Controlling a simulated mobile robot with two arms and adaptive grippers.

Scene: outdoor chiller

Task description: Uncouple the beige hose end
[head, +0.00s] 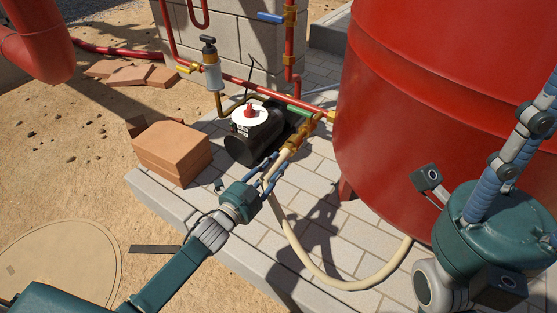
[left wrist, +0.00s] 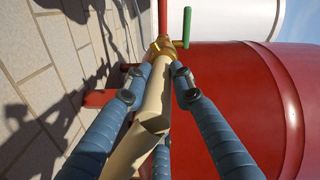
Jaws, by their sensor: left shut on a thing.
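The beige hose (head: 336,284) curves over the paving from the foot of the red tank up to a brass fitting (head: 291,143). Its beige end (head: 284,158) meets this fitting, with no gap that I can make out. My left gripper (head: 274,168) is shut on the beige hose end. In the left wrist view, the hose end (left wrist: 157,85) lies between the blue fingers, with the brass fitting (left wrist: 161,48) just beyond the fingertips. My right gripper (head: 515,150) is at the right edge, away from the hose, its fingertips partly out of frame.
A large red tank (head: 440,90) stands at the right. A green valve handle (head: 298,109) sits by the fitting. A black pump (head: 255,138) and stacked bricks (head: 172,155) stand left of the hose. The paving in front is mostly clear.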

